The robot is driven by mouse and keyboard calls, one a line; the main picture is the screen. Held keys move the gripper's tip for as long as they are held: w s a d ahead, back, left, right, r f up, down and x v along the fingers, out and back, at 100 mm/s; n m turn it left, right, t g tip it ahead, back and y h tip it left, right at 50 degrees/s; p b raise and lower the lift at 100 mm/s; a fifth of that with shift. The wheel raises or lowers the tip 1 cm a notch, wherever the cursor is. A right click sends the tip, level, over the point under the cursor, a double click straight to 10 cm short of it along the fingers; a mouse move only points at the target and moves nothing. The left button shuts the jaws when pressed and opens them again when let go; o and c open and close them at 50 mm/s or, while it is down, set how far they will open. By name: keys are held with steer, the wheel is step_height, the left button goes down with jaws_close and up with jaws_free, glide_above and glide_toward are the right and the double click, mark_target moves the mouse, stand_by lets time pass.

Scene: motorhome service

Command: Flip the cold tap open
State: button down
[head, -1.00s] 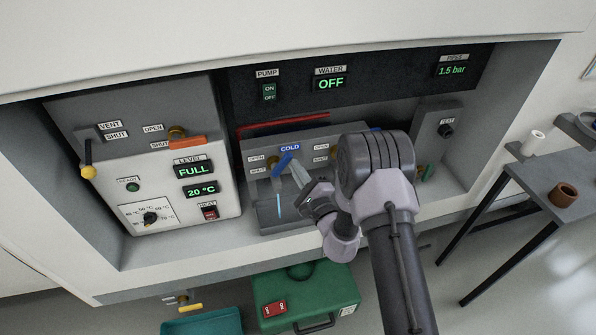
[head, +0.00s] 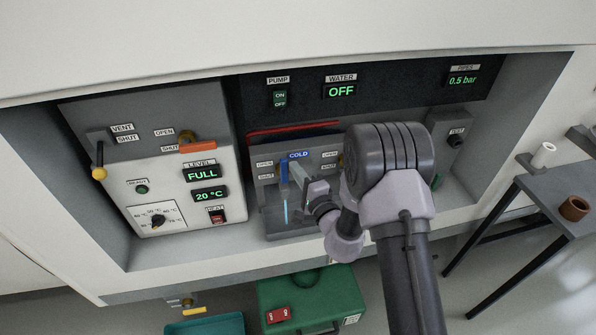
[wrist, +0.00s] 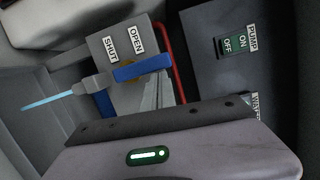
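The cold tap's blue lever (head: 284,174) stands nearly vertical below the blue COLD label (head: 299,155). The lever also shows in the wrist view (wrist: 143,68), in front of a brass fitting and beside the OPEN and SHUT labels. A thin light-blue stream (head: 285,211) runs down below the tap. My gripper (head: 297,171) is just right of the lever, its narrow fingers together and apparently empty. I cannot tell whether they touch the lever. My arm hides the right side of the tap panel.
The water display (head: 340,91) reads OFF and the pipes display (head: 463,81) reads 0.5 bar. A red bar (head: 294,129) runs above the tap panel. A white heater panel (head: 158,189) stands left. A green case (head: 312,301) lies below, and a small table (head: 560,190) stands right.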

stand_by(0.5)
steer(key=s+d, duration=0.7)
steer(key=d, duration=0.1)
steer(key=shift+s+d, duration=0.3)
steer(key=shift+d, duration=0.1)
